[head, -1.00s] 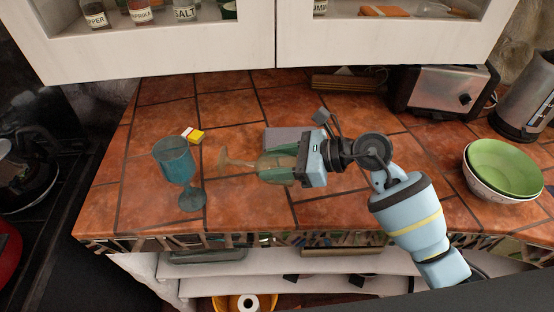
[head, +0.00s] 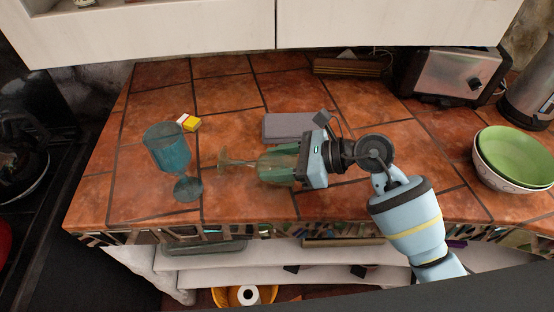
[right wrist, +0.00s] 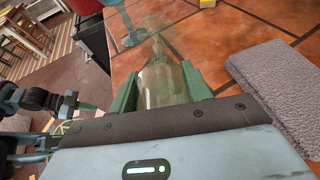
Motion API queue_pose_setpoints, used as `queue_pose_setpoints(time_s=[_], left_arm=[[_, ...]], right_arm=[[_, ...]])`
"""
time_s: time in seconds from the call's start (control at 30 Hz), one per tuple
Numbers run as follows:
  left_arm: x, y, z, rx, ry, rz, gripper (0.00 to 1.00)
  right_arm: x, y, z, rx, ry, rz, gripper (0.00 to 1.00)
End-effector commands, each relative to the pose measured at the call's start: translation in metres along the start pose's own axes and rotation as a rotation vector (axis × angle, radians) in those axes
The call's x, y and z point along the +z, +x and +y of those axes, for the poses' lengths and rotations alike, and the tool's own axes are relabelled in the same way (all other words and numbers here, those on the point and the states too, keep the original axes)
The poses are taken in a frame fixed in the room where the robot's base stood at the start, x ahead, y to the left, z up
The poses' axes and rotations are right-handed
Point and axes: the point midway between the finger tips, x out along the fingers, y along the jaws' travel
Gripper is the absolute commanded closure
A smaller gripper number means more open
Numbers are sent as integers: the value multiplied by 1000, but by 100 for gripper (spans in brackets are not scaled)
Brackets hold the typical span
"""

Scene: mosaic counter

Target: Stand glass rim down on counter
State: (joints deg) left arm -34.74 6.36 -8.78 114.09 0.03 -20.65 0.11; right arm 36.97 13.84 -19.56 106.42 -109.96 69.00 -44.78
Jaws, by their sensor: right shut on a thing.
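A clear, slightly amber stemmed glass (head: 240,163) is held lying on its side by my right gripper (head: 280,165), its stem and foot pointing left in the head view. The fingers are shut on both sides of its bowl. In the right wrist view the bowl (right wrist: 160,80) lies between the two green fingers (right wrist: 160,92), with the foot pointing away. The rim is hidden by the gripper. The glass is over the tiled counter (head: 240,207); I cannot tell how high.
A blue goblet (head: 168,150) stands upright left of the held glass's foot. A grey pad (head: 290,126) lies behind the gripper. Bowls (head: 515,155) and a toaster (head: 455,75) are at the right. Counter is clear near the front.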

Motion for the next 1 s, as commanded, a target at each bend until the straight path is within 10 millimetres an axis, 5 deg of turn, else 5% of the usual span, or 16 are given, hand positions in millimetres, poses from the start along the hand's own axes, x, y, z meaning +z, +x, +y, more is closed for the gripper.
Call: queue_pose_setpoints(time_s=[0.73,0.77,1.0], left_arm=[[7,2,0,1,0,-11,100],[7,2,0,1,0,-12,100],[7,2,0,1,1,-12,100]], right_arm=[[-7,3,0,-1,0,-1,100],[-7,3,0,-1,0,-1,51],[-6,3,0,0,-1,-1,26]])
